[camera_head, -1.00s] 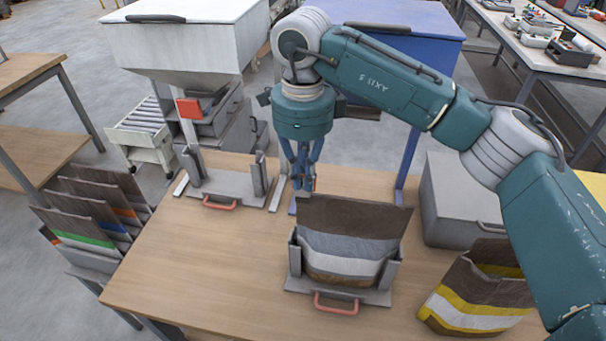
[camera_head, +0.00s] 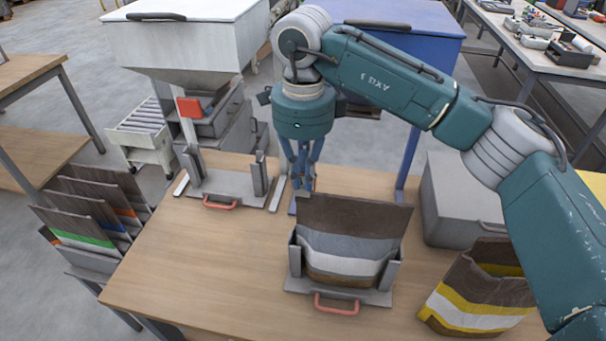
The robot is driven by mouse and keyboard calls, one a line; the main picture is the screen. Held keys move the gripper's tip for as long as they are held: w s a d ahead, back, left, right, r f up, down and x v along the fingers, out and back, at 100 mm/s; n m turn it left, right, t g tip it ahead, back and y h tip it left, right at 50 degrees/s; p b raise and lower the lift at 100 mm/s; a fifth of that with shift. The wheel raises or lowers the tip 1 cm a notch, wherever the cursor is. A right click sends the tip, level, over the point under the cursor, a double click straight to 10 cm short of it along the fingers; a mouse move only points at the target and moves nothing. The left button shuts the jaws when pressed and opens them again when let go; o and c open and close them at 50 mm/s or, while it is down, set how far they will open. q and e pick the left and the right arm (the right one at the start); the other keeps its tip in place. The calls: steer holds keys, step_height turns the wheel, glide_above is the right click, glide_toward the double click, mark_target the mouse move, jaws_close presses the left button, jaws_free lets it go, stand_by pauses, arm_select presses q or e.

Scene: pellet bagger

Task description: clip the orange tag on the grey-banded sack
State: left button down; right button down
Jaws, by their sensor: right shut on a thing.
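The grey-banded sack (camera_head: 345,247) stands upright in a grey metal holder (camera_head: 294,262) with a red handle, at the front middle of the table in the head view. It is dark brown at the top, with grey and white bands and a brown lower part. My right gripper (camera_head: 303,184) points down just behind the sack's upper left corner, apart from it as far as I can tell. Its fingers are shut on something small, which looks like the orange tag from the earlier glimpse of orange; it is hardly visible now. My left gripper is out of view.
A yellow-banded sack (camera_head: 472,298) stands at the front right beside a grey box (camera_head: 455,205). An empty holder (camera_head: 225,186) sits behind left, under a white hopper (camera_head: 190,50). A rack of sacks (camera_head: 85,220) is at the left. The table's front left (camera_head: 200,270) is clear.

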steer(key=shift+s+d+f, duration=0.1)
steer(key=shift+f, duration=0.25)
steer(key=c, duration=2)
jaws_free()
steer(key=shift+o, duration=1.2)
steer(key=shift+w, duration=0.2)
steer(key=shift+r, duration=0.1)
steer(key=shift+r, duration=0.15)
step_height(320, 180, up, 12)
steer(key=shift+f, duration=0.2)
